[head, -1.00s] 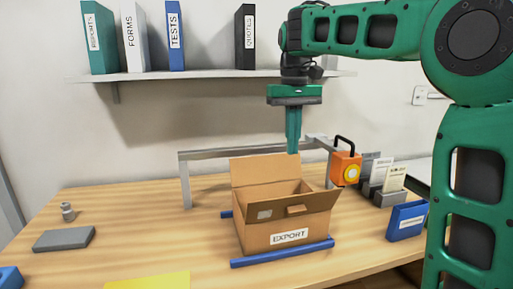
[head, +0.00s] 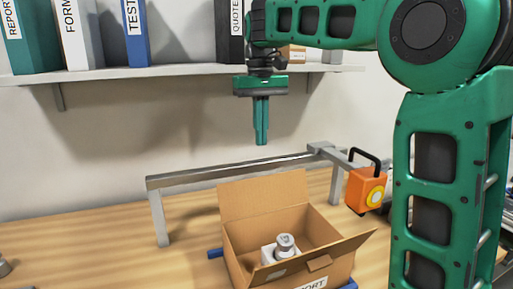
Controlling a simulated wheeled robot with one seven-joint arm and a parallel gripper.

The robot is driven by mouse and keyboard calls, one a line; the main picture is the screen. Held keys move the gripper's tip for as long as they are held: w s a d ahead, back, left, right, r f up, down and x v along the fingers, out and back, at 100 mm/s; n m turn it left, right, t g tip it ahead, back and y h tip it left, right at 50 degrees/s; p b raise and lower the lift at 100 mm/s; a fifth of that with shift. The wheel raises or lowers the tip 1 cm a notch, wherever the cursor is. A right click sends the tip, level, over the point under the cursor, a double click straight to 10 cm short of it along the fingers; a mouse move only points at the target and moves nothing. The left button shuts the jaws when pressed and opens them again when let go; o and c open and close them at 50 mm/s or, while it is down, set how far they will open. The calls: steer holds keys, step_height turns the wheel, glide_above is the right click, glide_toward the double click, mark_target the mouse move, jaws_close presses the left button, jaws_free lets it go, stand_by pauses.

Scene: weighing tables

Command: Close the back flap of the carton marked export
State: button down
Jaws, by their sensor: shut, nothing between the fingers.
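The carton marked export (head: 340,275) stands open on the table, its label partly cut off by the bottom edge of the head view. Its back flap (head: 264,196) stands up, leaning a little backward. The front flap (head: 345,250) is also open and slants outward. A pale item with a round grey top (head: 285,244) shows at the carton's opening. My gripper (head: 261,143) points down with its fingers shut and empty. It appears above the back flap, with a visible gap; its exact depth is hard to tell.
A grey metal rail frame (head: 235,168) stands behind the carton. An orange lamp-like box with a black handle (head: 366,190) is to the right. A shelf (head: 185,72) with binders is on the wall behind. Blue rails (head: 215,253) lie beside the carton.

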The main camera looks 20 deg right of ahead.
glide_toward(265, 193)
steer(key=w+f, duration=0.3)
steer(key=shift+w+d+f, duration=0.15)
steer(key=shift+f, duration=0.3)
stand_by(0.3)
